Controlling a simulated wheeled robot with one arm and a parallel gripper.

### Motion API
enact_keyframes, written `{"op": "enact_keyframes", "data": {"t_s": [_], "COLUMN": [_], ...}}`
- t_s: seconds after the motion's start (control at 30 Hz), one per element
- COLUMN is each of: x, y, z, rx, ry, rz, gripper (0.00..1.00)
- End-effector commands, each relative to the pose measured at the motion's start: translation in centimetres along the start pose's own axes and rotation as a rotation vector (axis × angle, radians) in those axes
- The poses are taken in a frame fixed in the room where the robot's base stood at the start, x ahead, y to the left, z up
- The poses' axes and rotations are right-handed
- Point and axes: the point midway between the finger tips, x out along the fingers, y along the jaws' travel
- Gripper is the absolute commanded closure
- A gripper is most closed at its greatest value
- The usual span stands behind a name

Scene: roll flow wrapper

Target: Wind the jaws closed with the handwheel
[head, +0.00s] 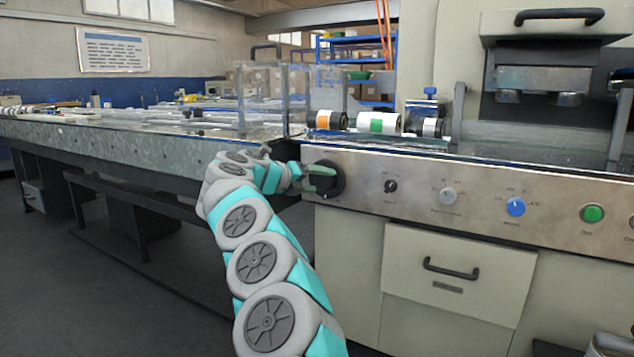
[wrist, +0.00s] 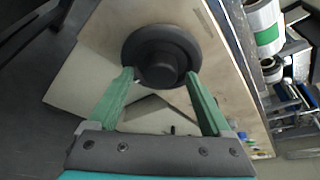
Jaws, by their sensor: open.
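The handwheel (head: 337,186) is a black round wheel on the left end of the machine's metal front panel. It also shows in the wrist view (wrist: 155,40), with a raised hub at its middle. My gripper (head: 318,174) is at the wheel. In the wrist view my gripper (wrist: 160,76) has its two green fingers apart, one on each side of the hub, with their tips near the wheel's lower rim. I cannot tell whether they touch it. What look like the machine's jaws (head: 540,85) sit under the hood at upper right; their gap is unclear.
Rolls (head: 376,123) lie above the panel. A drawer (head: 455,280) is below. A long table (head: 120,142) extends left.

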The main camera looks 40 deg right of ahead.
Motion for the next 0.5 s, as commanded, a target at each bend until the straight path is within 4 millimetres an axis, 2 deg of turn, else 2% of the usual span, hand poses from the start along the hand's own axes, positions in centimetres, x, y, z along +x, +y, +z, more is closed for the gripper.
{"op": "enact_keyframes", "data": {"t_s": [0.27,0.5], "x": [-0.5,-3.2], "y": [0.0,0.1], "z": [0.1,0.1], "rx": [0.0,-0.002], "ry": [-0.002,-0.003], "rz": [0.002,0.003], "gripper": [0.17,0.17]}}
